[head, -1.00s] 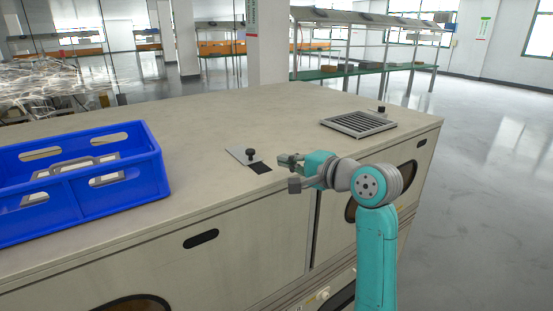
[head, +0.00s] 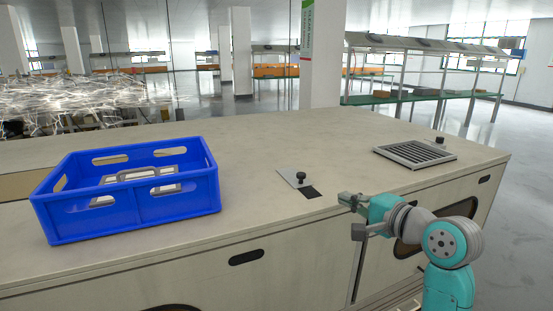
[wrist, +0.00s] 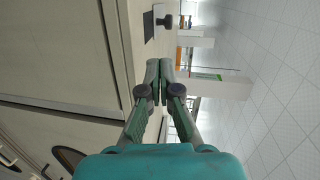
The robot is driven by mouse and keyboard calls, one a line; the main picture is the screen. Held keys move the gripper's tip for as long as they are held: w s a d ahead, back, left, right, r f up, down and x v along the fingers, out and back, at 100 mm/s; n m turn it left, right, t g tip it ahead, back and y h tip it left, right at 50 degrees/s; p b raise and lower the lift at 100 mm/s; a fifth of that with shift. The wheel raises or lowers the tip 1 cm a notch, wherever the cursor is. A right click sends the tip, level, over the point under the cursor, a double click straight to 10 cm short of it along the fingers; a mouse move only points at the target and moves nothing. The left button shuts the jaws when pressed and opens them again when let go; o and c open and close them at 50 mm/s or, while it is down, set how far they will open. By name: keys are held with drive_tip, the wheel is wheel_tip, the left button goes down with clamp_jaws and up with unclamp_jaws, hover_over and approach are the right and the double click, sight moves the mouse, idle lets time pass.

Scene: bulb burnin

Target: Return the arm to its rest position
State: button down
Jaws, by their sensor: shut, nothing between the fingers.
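My gripper (head: 352,201) is at the front edge of the counter in the head view, on the end of my teal and grey arm. It is shut and empty. In the wrist view the two fingers of my gripper (wrist: 160,70) meet at the tips with nothing between them. The arm is bent, with the gripper pointing left in the head view.
The counter (head: 300,140) holds a blue crate (head: 130,212) with a grey handled item (head: 145,173) inside, a small plate with a black knob (head: 300,178) beside a dark square (head: 311,192), and a grille (head: 414,154). Shelving (head: 430,70) stands behind. Open floor (head: 530,200) lies right.

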drive_tip(key=s+f+h, duration=0.1)
drive_tip(key=s+f, duration=0.2)
drive_tip(key=f, duration=0.6)
drive_tip(key=s+f+h, duration=0.2)
drive_tip(key=s+f, duration=0.1)
drive_tip(key=f, duration=0.6)
drive_tip(key=s+a+f+n+h, duration=0.1)
drive_tip(key=s+f+n+h, duration=0.1)
drive_tip(key=s+f, duration=1)
drive_tip(key=s+f+n+h, duration=0.2)
drive_tip(key=s+f, duration=0.3)
drive_tip(key=s, duration=0.5)
drive_tip(key=s+a+r+n, duration=0.1)
drive_tip(key=s+n, duration=0.3)
drive_tip(key=s, duration=0.8)
drive_tip(key=s+r+n, duration=0.2)
drive_tip(key=s+n, duration=0.2)
drive_tip(key=s, duration=0.8)
drive_tip(key=shift+s+a+r+n, duration=0.2)
drive_tip(key=shift+a+r+n, duration=0.1)
drive_tip(key=shift+a, duration=0.05)
drive_tip(key=c, duration=1.9)
unclamp_jaws()
